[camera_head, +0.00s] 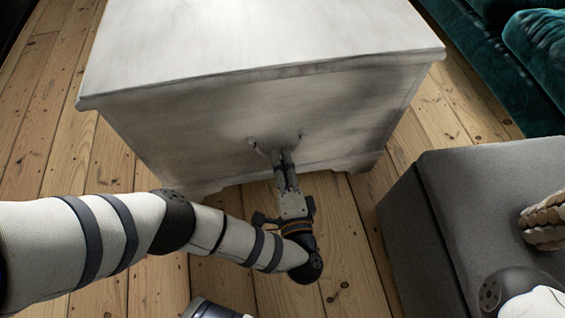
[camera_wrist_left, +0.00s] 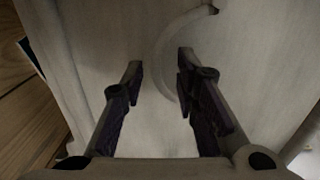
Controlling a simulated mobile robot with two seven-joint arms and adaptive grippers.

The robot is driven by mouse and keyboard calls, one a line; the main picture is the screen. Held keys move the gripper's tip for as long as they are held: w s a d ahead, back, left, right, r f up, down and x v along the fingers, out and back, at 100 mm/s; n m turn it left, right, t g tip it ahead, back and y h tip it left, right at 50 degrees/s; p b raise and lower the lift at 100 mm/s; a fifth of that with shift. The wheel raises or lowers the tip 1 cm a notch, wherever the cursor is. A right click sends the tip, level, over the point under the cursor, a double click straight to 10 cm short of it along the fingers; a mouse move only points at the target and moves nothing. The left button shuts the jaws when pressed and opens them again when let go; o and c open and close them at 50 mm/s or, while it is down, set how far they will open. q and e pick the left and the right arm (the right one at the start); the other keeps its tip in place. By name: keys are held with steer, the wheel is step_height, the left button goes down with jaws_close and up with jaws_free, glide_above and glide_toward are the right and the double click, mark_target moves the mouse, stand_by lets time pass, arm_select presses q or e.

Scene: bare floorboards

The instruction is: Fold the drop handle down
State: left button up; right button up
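A whitewashed chest (camera_head: 250,110) stands in front of me, with a pale drop handle (camera_head: 255,148) on its front face. Both handle mounts show; its middle is hidden behind my left gripper (camera_head: 282,156) in the head view. In the left wrist view the curved handle (camera_wrist_left: 180,32) shows as an arc against the chest front (camera_wrist_left: 255,60). The fingers of my left gripper (camera_wrist_left: 161,60) are apart, and part of the arc shows between them. I cannot tell whether either finger touches it. My right gripper is not in view.
A dark grey padded block (camera_head: 470,190) stands at the right, with a tan woven object (camera_head: 543,222) on it. A teal sofa (camera_head: 490,60) is at the back right. Bare floorboards (camera_head: 340,240) lie between the chest and the grey block.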

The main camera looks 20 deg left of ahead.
arm_select(q)
steer(key=shift+w+a, duration=0.15)
steer(key=shift+w, duration=0.05)
jaws_close()
steer(key=shift+s+d+f+t, duration=0.2)
steer(key=shift+f+t, duration=0.1)
steer(key=shift+f, duration=0.25)
steer(key=shift+w+a+f+t+y+b, duration=0.1)
steer(key=shift+w+a+t+y+b, duration=0.3)
steer(key=shift+t+b, duration=0.3)
steer(key=shift+w+f+b, duration=0.15)
steer(key=shift+b, duration=0.5)
steer(key=shift+w+y, duration=0.1)
steer(key=shift+y, duration=0.2)
steer(key=shift+r+t, duration=0.3)
